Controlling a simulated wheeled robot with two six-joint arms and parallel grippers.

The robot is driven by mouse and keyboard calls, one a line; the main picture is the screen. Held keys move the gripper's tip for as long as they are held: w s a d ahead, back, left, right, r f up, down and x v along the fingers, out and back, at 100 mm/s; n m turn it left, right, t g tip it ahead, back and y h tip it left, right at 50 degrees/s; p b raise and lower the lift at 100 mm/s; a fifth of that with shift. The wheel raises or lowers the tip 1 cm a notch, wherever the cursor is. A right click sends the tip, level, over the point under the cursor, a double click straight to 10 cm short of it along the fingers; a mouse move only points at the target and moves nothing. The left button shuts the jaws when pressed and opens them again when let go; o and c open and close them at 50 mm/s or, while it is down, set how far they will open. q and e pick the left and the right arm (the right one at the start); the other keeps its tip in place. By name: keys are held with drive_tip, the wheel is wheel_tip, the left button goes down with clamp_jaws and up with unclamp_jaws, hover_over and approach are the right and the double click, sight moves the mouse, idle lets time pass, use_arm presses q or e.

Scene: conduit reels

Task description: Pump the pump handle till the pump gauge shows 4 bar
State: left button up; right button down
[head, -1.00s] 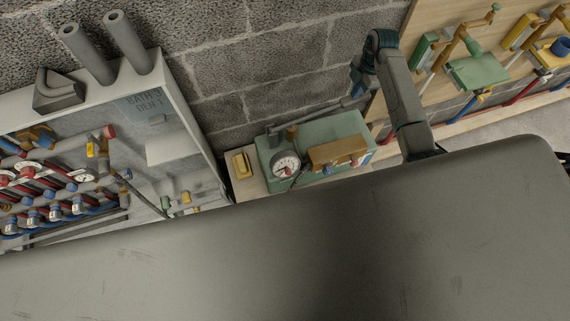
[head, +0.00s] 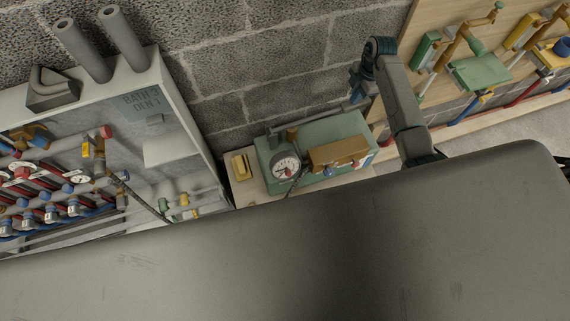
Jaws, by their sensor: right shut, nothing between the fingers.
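The pump (head: 345,134) is a green box on a light ledge by the block wall. Its round white pump gauge (head: 286,168) faces me; the needle is too small to read surely. The pump handle (head: 322,116) is a grey bar along the pump's back, low and sloping slightly up to the right. My right gripper (head: 357,94) is shut and empty, close to the handle's right end. I cannot tell whether it touches the bar. My left gripper is out of view.
A yellow box (head: 241,166) sits left of the pump. A grey cabinet (head: 190,110) with red and blue pipework stands at left. A wooden tool board (head: 430,28) hangs at right. A large grey surface blocks the lower view.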

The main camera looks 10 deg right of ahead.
drive_tip(key=shift+s+f+b, duration=0.1)
drive_tip(key=shift+f+b, duration=0.9)
drive_tip(key=shift+f, duration=0.6)
wheel_tip(320, 180, up, 11)
drive_tip(key=p, duration=0.9)
drive_tip(key=shift+f, duration=0.15)
drive_tip(key=shift+f, duration=0.1)
